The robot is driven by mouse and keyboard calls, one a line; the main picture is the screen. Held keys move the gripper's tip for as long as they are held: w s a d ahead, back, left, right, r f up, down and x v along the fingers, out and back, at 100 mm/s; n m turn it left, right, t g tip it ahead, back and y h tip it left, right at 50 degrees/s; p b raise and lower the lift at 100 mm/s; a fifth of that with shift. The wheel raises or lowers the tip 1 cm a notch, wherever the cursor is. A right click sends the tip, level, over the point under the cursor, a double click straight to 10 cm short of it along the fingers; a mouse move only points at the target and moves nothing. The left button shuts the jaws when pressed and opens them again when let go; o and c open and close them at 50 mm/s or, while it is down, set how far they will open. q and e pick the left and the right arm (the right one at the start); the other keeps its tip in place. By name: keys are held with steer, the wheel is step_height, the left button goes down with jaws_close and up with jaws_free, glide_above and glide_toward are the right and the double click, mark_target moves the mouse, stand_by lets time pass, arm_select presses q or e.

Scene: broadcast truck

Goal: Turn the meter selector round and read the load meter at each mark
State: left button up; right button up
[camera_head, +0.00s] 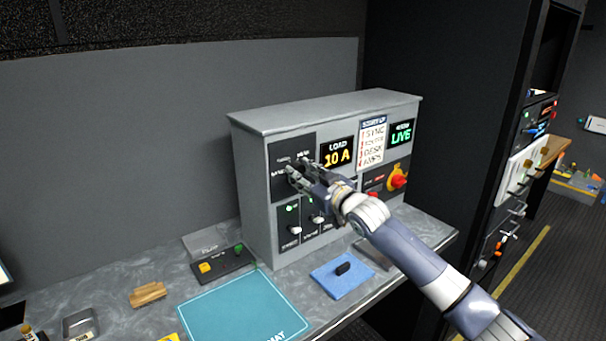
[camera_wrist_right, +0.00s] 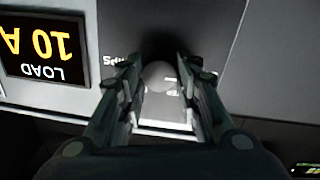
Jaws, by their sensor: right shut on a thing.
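The meter selector's dark plate (camera_head: 306,144) is at the upper left of the grey cabinet's front in the head view, with small white mark labels. My right gripper (camera_head: 293,174) reaches it from the right and covers its knob there. In the right wrist view the round grey selector knob (camera_wrist_right: 158,76) is between the two fingers of my right gripper (camera_wrist_right: 160,85), which is shut on it. Which mark the knob points at is hidden. The load meter (camera_head: 337,152) reads 10 A in yellow; it also shows upside down in the wrist view (camera_wrist_right: 40,50). My left gripper is not in view.
Below the selector are toggle switches (camera_head: 295,230). Right of the meter are a start-up list (camera_head: 372,142), a green LIVE display (camera_head: 401,134) and a red knob (camera_head: 398,180). A teal mat (camera_head: 240,308) and blue pad (camera_head: 335,283) lie in front on the worktop.

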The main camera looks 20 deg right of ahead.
steer(key=shift+f, duration=0.15)
steer(key=o, duration=1.1)
steer(key=v, duration=1.2)
